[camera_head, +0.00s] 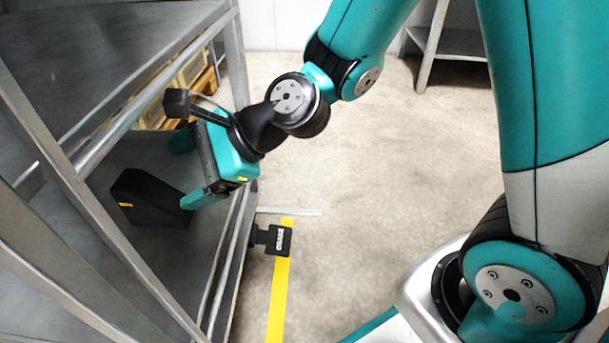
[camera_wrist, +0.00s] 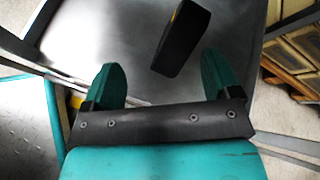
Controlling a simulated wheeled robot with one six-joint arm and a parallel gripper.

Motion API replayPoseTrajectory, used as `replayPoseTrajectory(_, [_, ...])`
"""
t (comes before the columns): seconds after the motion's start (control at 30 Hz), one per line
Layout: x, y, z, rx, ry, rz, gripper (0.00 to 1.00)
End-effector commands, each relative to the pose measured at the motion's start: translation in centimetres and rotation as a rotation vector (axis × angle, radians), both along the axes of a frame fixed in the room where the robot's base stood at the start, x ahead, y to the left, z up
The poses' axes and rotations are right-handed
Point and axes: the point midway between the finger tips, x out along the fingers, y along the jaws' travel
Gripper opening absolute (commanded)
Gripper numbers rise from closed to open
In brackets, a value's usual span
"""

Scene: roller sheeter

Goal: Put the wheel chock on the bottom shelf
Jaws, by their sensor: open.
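The wheel chock (camera_head: 148,198) is a black wedge with a small yellow mark. It rests on the grey bottom shelf (camera_head: 120,255) of the metal rack at left. My gripper (camera_head: 190,172) reaches in at the rack's side, with its teal fingers spread. In the wrist view the chock (camera_wrist: 181,38) lies just beyond the fingertips of my gripper (camera_wrist: 160,78), nearer the right finger. It does not sit between the fingers, and the gripper is empty. In the wrist view the bare shelf (camera_wrist: 100,40) shows around the chock.
An upper shelf (camera_head: 110,50) and steel posts (camera_head: 238,75) stand close to my arm. Wooden crates (camera_head: 195,70) are behind the rack. A small black device (camera_head: 274,239) is by the rack's edge, above a yellow floor line (camera_head: 279,300). The floor (camera_head: 370,180) at centre is clear.

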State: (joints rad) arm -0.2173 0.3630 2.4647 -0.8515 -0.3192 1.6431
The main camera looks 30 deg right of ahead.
Motion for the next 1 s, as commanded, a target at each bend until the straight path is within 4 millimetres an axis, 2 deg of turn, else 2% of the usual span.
replayPoseTrajectory(0.03, [-1.3,-0.3,1.0,-0.087,-0.114,0.119,0.83])
replayPoseTrajectory(0.17, [-4.9,-2.0,2.4,-0.339,-0.418,0.492,0.83])
replayPoseTrajectory(0.3, [-9.1,-5.3,3.6,-0.579,-0.720,0.941,0.83])
replayPoseTrajectory(0.4, [-11.6,-7.7,4.3,-0.683,-0.868,1.223,0.83])
replayPoseTrajectory(0.5, [-13.4,-9.7,4.8,-0.735,-0.960,1.434,0.83])
replayPoseTrajectory(0.6, [-14.5,-10.8,5.0,-0.753,-1.006,1.559,0.83])
replayPoseTrajectory(0.7, [-15.0,-11.3,5.1,-0.756,-1.024,1.612,0.83])
replayPoseTrajectory(1.0, [-15.0,-11.3,5.3,-0.755,-1.026,1.618,0.83])
